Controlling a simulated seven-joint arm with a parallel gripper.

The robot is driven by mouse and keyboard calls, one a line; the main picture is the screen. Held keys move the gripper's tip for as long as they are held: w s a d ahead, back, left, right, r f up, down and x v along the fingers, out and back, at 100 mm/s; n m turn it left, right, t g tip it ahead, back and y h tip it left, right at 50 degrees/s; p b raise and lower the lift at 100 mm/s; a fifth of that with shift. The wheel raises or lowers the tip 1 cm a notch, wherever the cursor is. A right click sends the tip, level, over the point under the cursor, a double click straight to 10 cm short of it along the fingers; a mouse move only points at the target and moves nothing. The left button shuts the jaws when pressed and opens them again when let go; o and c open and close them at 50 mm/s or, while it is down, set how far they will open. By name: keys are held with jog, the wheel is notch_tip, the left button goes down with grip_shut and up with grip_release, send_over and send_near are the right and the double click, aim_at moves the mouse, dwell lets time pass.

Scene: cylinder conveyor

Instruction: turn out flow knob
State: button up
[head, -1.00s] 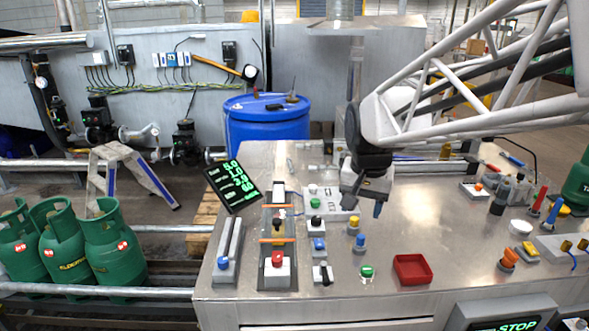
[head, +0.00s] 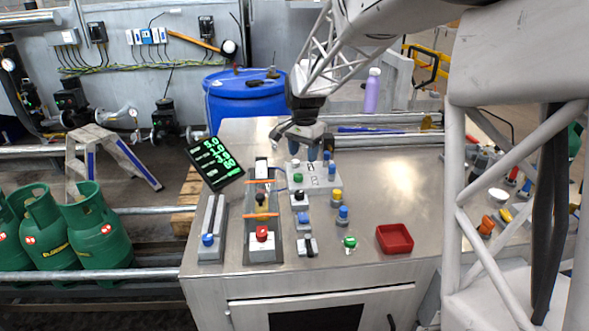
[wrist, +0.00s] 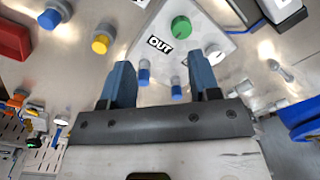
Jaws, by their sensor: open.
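A pale control panel (head: 318,186) lies on the steel bench and carries small knobs. In the wrist view, its green knob (wrist: 181,27) stands beside a label reading OUT (wrist: 160,44). Two blue knobs (wrist: 176,88) and a white knob (wrist: 215,52) are near it. I cannot tell for certain which one is the flow knob. The green knob also shows in the head view (head: 298,177). My gripper (head: 303,151) is open over the back of the panel. In the wrist view, the blue knobs appear between its blue fingers (wrist: 161,75), with no clear contact.
Yellow (head: 335,194) and blue (head: 343,214) buttons stand right of the panel. A red tray (head: 394,238) sits near the front edge. A tilted display (head: 214,163) and a box with a red button (head: 262,246) are left. A blue drum (head: 245,98) stands behind the bench.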

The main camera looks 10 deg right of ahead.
aim_at(298, 175)
jog(key=shift+m, duration=0.3)
jog(key=w+f, duration=0.1)
jog(key=w+a+f, duration=0.1)
jog(key=w, duration=0.1)
jog(key=shift+w, duration=0.25)
jog(key=shift+f, duration=3.95)
jog(key=shift+c, duration=0.4)
jog(key=c, duration=0.8)
jog(key=shift+c, duration=0.2)
